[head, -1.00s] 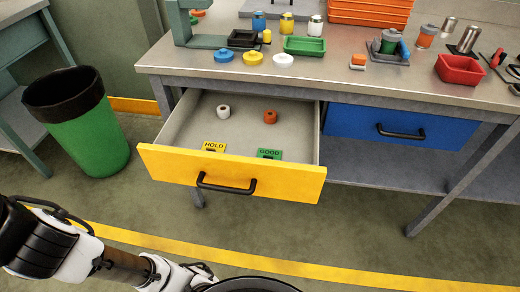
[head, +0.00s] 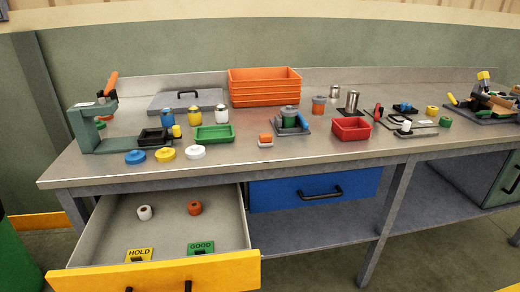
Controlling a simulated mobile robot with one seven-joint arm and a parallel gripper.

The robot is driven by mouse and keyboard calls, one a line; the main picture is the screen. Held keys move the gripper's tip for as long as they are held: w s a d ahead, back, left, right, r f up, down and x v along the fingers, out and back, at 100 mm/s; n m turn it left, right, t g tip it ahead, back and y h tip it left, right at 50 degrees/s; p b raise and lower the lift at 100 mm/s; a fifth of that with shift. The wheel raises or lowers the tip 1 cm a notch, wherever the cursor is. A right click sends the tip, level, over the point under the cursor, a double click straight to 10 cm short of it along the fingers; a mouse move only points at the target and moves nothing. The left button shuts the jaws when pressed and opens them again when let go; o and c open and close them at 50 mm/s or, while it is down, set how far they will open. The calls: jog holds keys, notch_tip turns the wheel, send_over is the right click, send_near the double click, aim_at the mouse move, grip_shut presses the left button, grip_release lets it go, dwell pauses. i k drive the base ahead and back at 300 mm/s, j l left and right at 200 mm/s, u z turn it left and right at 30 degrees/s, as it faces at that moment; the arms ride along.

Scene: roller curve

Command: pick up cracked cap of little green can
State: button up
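A little green can (head: 290,119) stands upright in a small grey fixture (head: 302,132) on the workbench, with a blue part (head: 304,122) at its right side. Its top looks dull grey-green; it is too small to tell whether this is a cap or whether it is cracked. Blue (head: 135,157), yellow (head: 166,154) and white (head: 195,152) round caps lie at the front left of the bench. No loose green cap beside the can can be made out. My gripper is not in view.
The workbench (head: 340,149) has free room along its front middle. A yellow-fronted drawer (head: 160,278) stands open below, holding a white ring, an orange ring and HOLD and GOOD labels. A green tray (head: 214,133), red bin (head: 351,129) and orange crates (head: 264,88) stand on top.

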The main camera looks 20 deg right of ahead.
aim_at(288, 112)
jog(key=i+l+z, duration=0.1)
jog(key=l, duration=0.3)
jog(key=i+l+z, duration=0.15)
jog(key=l, duration=0.25)
jog(key=i+l+z, duration=0.1)
jog(key=l, duration=0.3)
jog(key=i+l+z, duration=0.15)
jog(key=l, duration=0.25)
jog(key=i+j, duration=0.35)
jog(key=j, duration=0.2)
jog(key=i+j, duration=0.4)
jog(key=j, duration=0.1)
